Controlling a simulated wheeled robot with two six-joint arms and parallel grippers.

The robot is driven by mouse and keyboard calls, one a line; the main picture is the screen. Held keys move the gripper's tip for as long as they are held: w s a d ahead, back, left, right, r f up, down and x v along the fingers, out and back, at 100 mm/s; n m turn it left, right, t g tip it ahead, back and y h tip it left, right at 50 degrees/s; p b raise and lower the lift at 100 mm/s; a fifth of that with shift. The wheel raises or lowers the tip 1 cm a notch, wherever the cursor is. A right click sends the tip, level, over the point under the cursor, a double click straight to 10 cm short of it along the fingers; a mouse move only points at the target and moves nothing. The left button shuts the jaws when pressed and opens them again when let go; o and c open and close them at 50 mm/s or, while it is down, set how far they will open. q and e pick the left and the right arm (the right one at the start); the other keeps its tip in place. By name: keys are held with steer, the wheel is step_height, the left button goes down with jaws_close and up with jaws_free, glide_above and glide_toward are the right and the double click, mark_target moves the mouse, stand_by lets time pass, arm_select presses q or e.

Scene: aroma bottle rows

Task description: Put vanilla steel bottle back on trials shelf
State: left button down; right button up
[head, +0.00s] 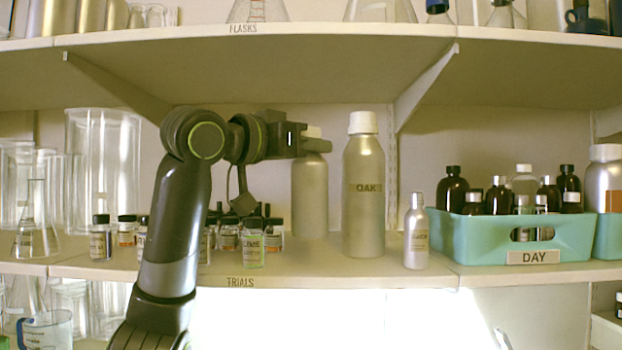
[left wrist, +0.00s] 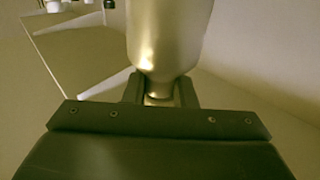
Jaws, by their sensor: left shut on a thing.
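A plain steel bottle (head: 310,197) is upright at the trials shelf (head: 330,266), left of and a little behind the OAK bottle. No label shows on its visible side, so I cannot read its name. My left gripper (head: 316,146) is shut on it at the neck, just under the pale cap. In the left wrist view, the bottle's shoulder and body (left wrist: 168,35) show between the fingers (left wrist: 159,92). The bottle's base is at the shelf's surface, but I cannot tell whether it touches. My right gripper is not in view.
A tall steel OAK bottle (head: 364,190) and a small steel bottle (head: 416,233) stand to the right. A teal DAY bin (head: 480,240) holds several bottles. Several small vials (head: 253,243) stand on the left, with glass beakers (head: 100,160) beyond. The upper shelf (head: 330,30) overhangs my arm.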

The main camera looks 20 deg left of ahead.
mark_target(314, 179)
arm_select(q)
steer(key=shift+w+f, duration=0.2)
steer(key=shift+f, duration=0.1)
steer(key=f, duration=0.1)
steer(key=f+p, duration=0.1)
steer(key=f, duration=0.1)
steer(key=shift+w+d+f, duration=0.3)
steer(key=shift+w+d, duration=0.1)
steer(key=shift+s+a+f+p, duration=0.1)
steer(key=shift+s+f+p, duration=0.05)
steer(key=shift+f+p, duration=0.15)
steer(key=shift+a, duration=0.1)
steer(key=shift+f, duration=0.3)
steer(key=c, duration=1.2)
jaws_free()
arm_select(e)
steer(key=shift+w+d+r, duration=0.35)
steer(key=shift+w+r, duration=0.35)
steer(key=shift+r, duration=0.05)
